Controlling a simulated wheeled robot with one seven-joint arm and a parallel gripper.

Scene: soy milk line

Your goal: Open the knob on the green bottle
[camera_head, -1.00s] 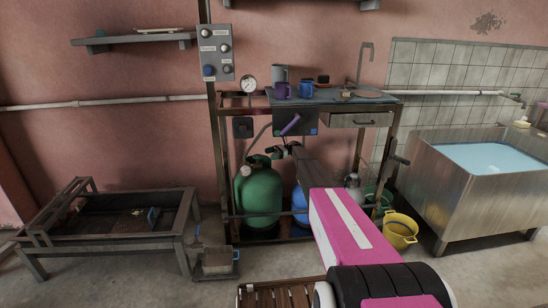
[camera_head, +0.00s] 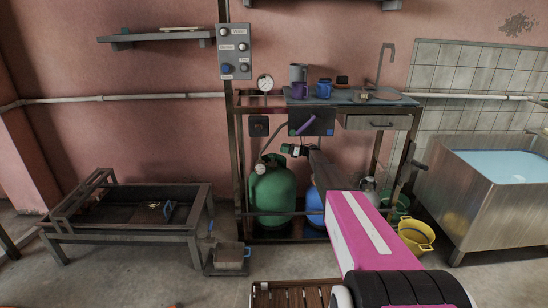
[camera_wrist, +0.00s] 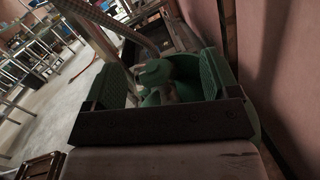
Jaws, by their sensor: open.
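My gripper (camera_head: 284,149) is above and slightly right of the valve in the head view. In the wrist view the green-padded fingers (camera_wrist: 158,80) are open, one on each side of the knob, with visible gaps. I cannot tell whether the knob is fully between the fingertips in depth. The bottle's lower part is hidden in the wrist view.
A blue bottle (camera_head: 314,205) stands right of the green one, partly behind my arm. A hose (camera_head: 271,143) runs down to the valve. A pressure gauge (camera_head: 265,83) and shelf posts are close by. A yellow bucket (camera_head: 416,236) stands on the right.

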